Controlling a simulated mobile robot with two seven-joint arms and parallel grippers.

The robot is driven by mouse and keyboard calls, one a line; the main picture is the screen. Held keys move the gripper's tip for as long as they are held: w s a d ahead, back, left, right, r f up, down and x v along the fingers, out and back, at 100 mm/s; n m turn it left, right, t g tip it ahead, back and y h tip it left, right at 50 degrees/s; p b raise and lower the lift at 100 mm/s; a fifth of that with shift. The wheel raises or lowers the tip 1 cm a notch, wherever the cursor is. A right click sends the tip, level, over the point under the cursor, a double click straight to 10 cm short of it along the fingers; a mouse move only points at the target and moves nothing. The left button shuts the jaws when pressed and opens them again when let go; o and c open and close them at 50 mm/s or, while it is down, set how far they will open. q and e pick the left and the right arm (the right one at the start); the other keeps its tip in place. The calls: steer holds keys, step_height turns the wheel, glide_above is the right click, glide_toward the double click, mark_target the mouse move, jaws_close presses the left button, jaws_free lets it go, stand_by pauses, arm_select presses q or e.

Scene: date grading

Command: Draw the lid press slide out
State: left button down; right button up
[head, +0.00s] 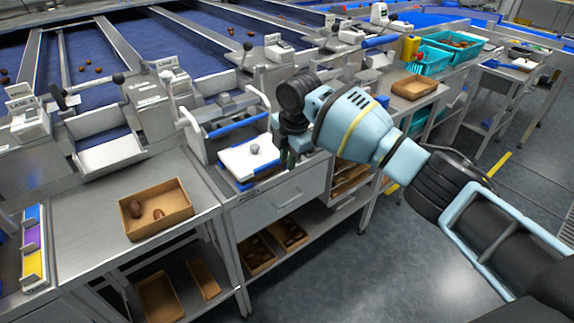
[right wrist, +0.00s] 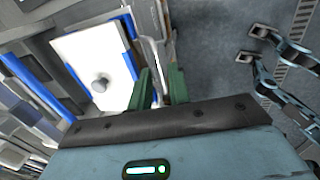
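The lid press (head: 250,158) stands on the bench, with a white plate, a round grey knob and blue edging. Its white plate and knob also show in the right wrist view (right wrist: 92,62). My right gripper (head: 290,158) points down at the right side of the press. In the right wrist view its two green fingers (right wrist: 161,84) are apart, just right of the white plate. Thin pale and brownish edges show behind the gap; I cannot tell whether the fingers touch them. My left gripper is not in view.
A cardboard box (head: 156,210) with a few dates sits on the bench to the left. A closed drawer (head: 275,203) is below the press. Trays lie on the lower shelf. Turquoise crates (head: 428,62) stand at the back right. The floor at right is open.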

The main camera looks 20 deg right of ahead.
steer(key=r, duration=0.3)
steer(key=shift+s+d+r, duration=0.15)
steer(key=shift+s+r, duration=0.2)
